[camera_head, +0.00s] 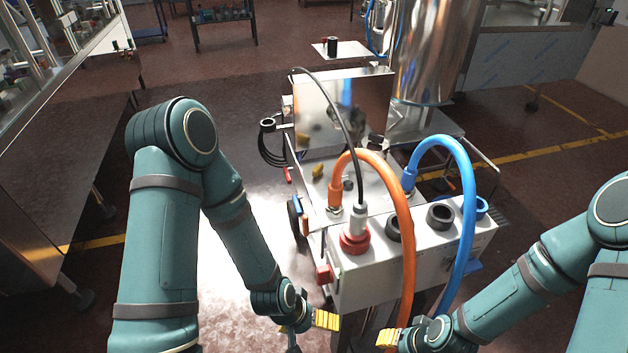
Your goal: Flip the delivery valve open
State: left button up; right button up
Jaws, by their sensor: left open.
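My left gripper (322,322) is low in the middle of the head view, with a yellow finger pad showing. It is open and empty, in front of and below the white connection box (375,284). My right gripper (390,338) is to its right at the bottom edge, near the orange hose; its finger opening does not show clearly. I cannot tell for certain which part is the delivery valve.
An orange hose (407,250) and a blue hose (468,190) arch over the box and hang down its front. A black cable (345,120) runs into a red plug (354,240). A steel machine stands behind. Open floor lies left of the box.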

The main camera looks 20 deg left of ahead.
aim_at(306, 230)
jog(key=j+u, duration=0.15)
jog(key=u, duration=0.35)
jog(key=i+j, duration=0.1)
jog(key=j, duration=0.45)
jog(key=i+j, duration=0.1)
jog(key=j, duration=0.45)
jog(key=i+j+z, duration=0.2)
jog(key=i+j, duration=0.55)
jog(key=i+l, duration=0.15)
jog(key=i, duration=0.5)
